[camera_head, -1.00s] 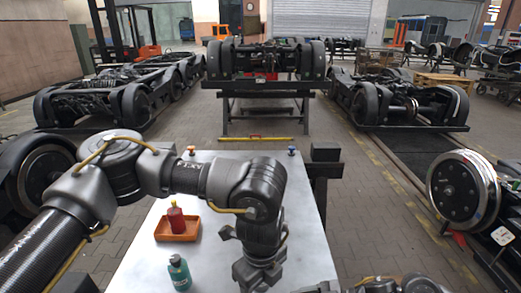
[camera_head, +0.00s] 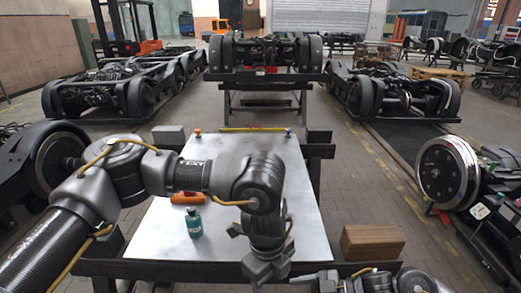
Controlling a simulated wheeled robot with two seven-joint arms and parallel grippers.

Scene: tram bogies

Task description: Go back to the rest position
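My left arm reaches in from the left across the table. It bends down at the elbow, with the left gripper (camera_head: 264,268) over the table's front edge. I see no object in it, but the finger gap is unclear. My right gripper (camera_head: 318,281) shows at the bottom edge, cut off by the frame and pointing left; its fingers are unclear.
A brown box (camera_head: 372,242) sits at the table's right side, close to my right arm. Small orange and blue knobs stand at the table's far edge. Bogies stand left, right and behind. The table's right half is mostly clear.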

